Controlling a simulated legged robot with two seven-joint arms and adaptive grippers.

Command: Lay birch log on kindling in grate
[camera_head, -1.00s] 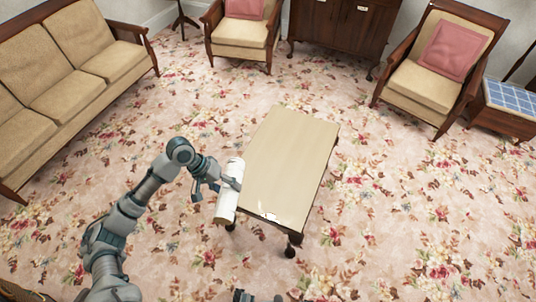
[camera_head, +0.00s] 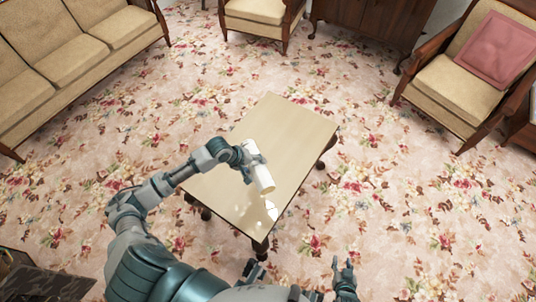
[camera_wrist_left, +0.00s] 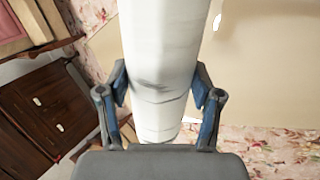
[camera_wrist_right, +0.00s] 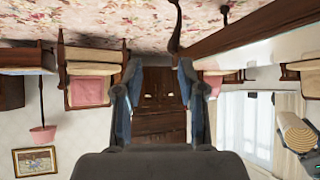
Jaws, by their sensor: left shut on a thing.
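The white birch log (camera_head: 259,180) is in my left gripper (camera_head: 247,163), over the low table in the head view. In the left wrist view the log (camera_wrist_left: 160,65) runs between the two fingers of my left gripper (camera_wrist_left: 158,92), which is shut on it. My right gripper (camera_head: 344,272) is at the bottom of the head view, in front of the table and over the carpet. In the right wrist view, my right gripper (camera_wrist_right: 160,85) has its fingers apart with nothing between them. The kindling and grate are not clearly in view.
The low table (camera_head: 222,178) stands on the flowered carpet. A sofa (camera_head: 70,60) is at upper left, and armchairs (camera_head: 465,85) and a wooden cabinet (camera_head: 370,30) are at the back. A dark slab-like edge (camera_head: 40,285) shows at lower left. Carpet right of the table is clear.

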